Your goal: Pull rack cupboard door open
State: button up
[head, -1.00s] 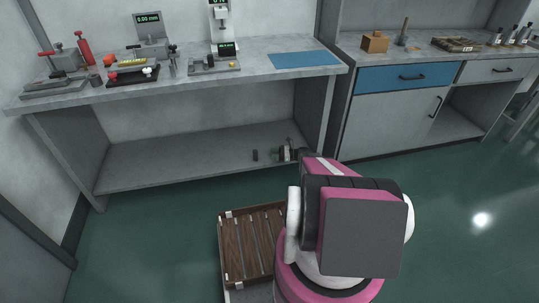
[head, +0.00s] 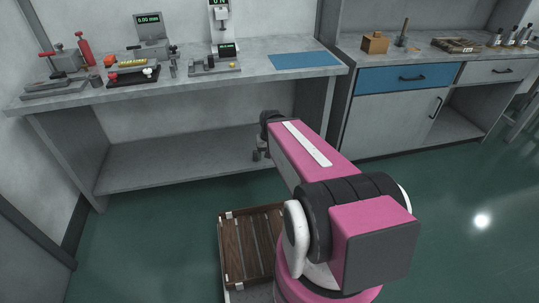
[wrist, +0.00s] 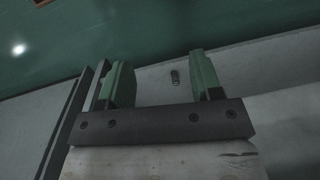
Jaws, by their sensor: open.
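The cupboard door (head: 385,122) is a plain grey panel under a blue drawer at the right in the head view. It looks shut, with a black upright handle (head: 435,107) near its right edge. My gripper (head: 260,150) is to the left of the cupboard, by the front edge of the other bench's lower shelf, well away from the handle. In the wrist view my gripper (wrist: 160,80) has its two green fingers wide apart with nothing held between them. The door and handle are not recognisable in the wrist view.
A wooden slatted crate (head: 232,250) is beside my base. The left bench (head: 110,95) holds several instruments. Green floor (head: 450,220) is clear before the cupboard.

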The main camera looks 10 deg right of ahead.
aim_at(382, 123)
jog(key=z, duration=1.5)
jog(key=i+l+z, duration=0.15)
jog(key=i, duration=0.35)
jog(key=i+l+z, duration=0.15)
jog(key=i+l, duration=0.15)
jog(key=i, duration=0.25)
